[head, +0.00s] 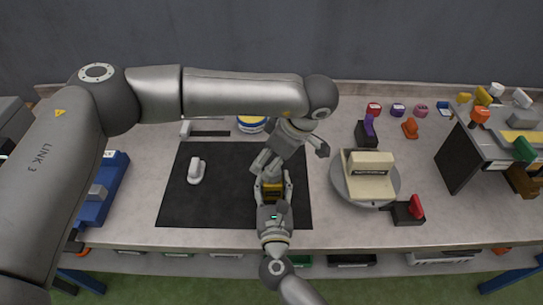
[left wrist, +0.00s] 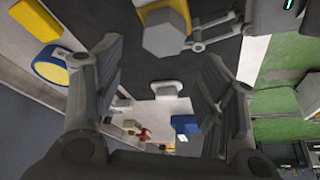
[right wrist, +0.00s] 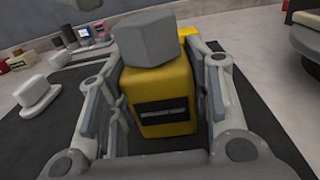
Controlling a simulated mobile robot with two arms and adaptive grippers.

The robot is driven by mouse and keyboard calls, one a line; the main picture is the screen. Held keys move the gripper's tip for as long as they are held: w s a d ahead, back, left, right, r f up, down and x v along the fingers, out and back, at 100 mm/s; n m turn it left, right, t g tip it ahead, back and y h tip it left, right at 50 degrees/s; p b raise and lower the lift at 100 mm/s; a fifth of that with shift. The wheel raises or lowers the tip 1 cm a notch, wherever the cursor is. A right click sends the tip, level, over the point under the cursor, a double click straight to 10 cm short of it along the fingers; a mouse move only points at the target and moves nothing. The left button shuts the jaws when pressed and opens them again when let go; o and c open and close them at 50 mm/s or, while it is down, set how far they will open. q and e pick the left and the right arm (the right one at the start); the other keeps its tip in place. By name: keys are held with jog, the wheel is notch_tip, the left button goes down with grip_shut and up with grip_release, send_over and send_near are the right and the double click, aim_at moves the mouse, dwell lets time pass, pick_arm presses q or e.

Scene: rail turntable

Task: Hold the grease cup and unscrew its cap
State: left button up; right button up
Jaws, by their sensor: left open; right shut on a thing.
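The grease cup (right wrist: 160,100) is a yellow block with a dark label, upright over the black mat. Its grey, faceted cap (right wrist: 155,40) sits on top. My right gripper (head: 272,183) is shut around the cup's body, a finger on each side. The cup also shows in the left wrist view (left wrist: 177,8), with the pale cap (left wrist: 166,38) at its end. My left gripper (left wrist: 162,55) is open and empty. In the head view it is just above and behind the right gripper, and hides the cap. In the left wrist view the cap appears between its spread fingers, apart from both.
The black mat (head: 225,205) also carries a white handled piece (head: 196,170). A yellow tin with a blue rim (head: 251,123) stands behind. To the right are a round turntable (head: 340,183) with a cream block, several small coloured pieces and a grey rack (head: 462,155). A blue tray (head: 100,195) lies left.

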pick_arm(q)
jog(key=shift+f, duration=1.9)
jog(key=c, duration=1.2)
jog(key=shift+c, duration=0.5)
jog(key=n+g, duration=0.2)
jog(key=n, duration=0.4)
jog(key=n+g, duration=0.2)
jog(key=n, duration=0.2)
jog(key=shift+s, duration=0.1)
jog(key=shift+n, duration=1)
